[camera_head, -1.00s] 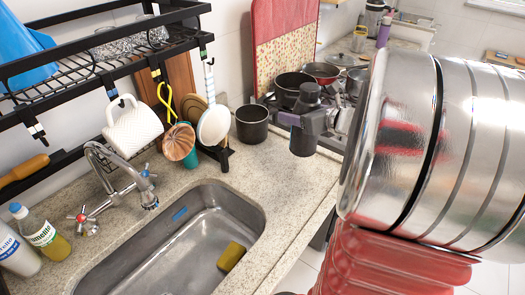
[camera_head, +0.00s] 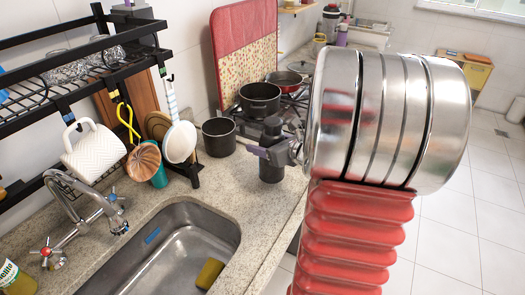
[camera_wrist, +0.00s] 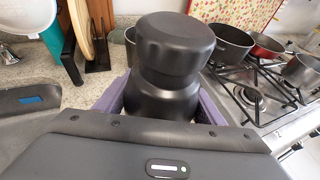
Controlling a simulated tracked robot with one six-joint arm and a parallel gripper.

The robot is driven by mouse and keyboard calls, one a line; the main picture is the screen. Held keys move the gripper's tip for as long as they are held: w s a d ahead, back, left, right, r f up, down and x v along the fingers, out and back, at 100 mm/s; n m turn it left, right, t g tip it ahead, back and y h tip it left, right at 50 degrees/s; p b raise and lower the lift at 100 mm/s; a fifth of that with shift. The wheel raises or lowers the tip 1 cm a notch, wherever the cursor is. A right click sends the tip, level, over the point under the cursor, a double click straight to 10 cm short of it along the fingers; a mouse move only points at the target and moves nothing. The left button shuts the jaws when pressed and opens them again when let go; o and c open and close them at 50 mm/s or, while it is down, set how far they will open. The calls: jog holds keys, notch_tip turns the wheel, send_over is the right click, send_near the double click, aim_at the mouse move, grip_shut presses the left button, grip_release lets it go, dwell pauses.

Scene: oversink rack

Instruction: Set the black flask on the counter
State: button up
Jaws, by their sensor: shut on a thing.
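The black flask (camera_head: 271,169) is upright in my gripper, over the counter's right part near its front edge in the head view. My gripper (camera_head: 264,152) is shut around the flask's body, with its purple-grey fingers at the sides. In the wrist view the flask (camera_wrist: 174,45) fills the middle, its wide cap toward the camera, and a finger of my gripper (camera_wrist: 163,104) shows on each side. The speckled stone counter (camera_head: 235,187) lies below. I cannot tell whether the flask's base touches it.
A dark pot (camera_head: 219,140) stands on the counter left of the flask. The stove (camera_head: 297,105) with pans is behind. The sink (camera_head: 190,235) is front left, and the black rack (camera_head: 80,100) with hanging utensils stands at the left.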

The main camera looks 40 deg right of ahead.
jog(key=shift+f, duration=1.15)
jog(key=shift+f, duration=0.1)
jog(key=o, duration=1.3)
jog(key=shift+c, duration=0.2)
jog(key=shift+s+r, duration=0.25)
jog(key=shift+s, duration=0.1)
jog(key=v, duration=1.1)
